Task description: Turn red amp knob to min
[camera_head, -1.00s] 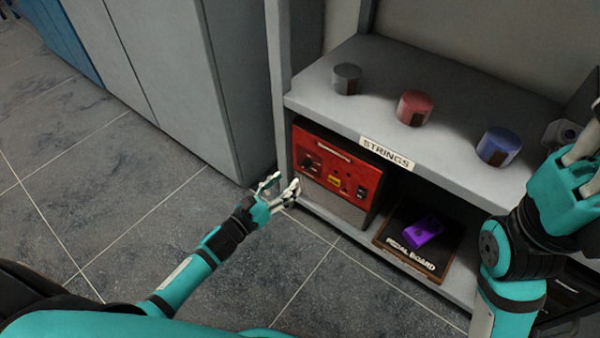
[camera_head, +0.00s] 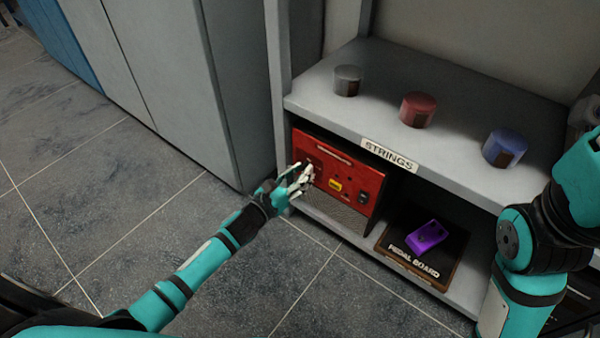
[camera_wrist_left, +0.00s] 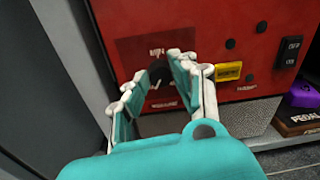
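The red amp (camera_head: 349,185) stands on the lower shelf; its red front panel (camera_wrist_left: 225,42) fills the upper part of the left wrist view. My left gripper (camera_head: 303,176) is at the left part of this panel. In the left wrist view, its fingers (camera_wrist_left: 154,76) are open, one on each side of a dark knob (camera_wrist_left: 160,72). The knob shows between the fingertips, partly hidden; I cannot tell whether they touch it or which way it points. My right arm (camera_head: 530,245) is at the right edge, with its gripper out of view.
A grey shelf board (camera_head: 445,115) labelled STRINGS overhangs the amp and bears grey, red and blue canisters. A pedal board (camera_head: 400,259) with a purple pedal (camera_head: 427,236) lies right of the amp. A tall grey cabinet (camera_head: 190,80) stands at left. The floor in front is clear.

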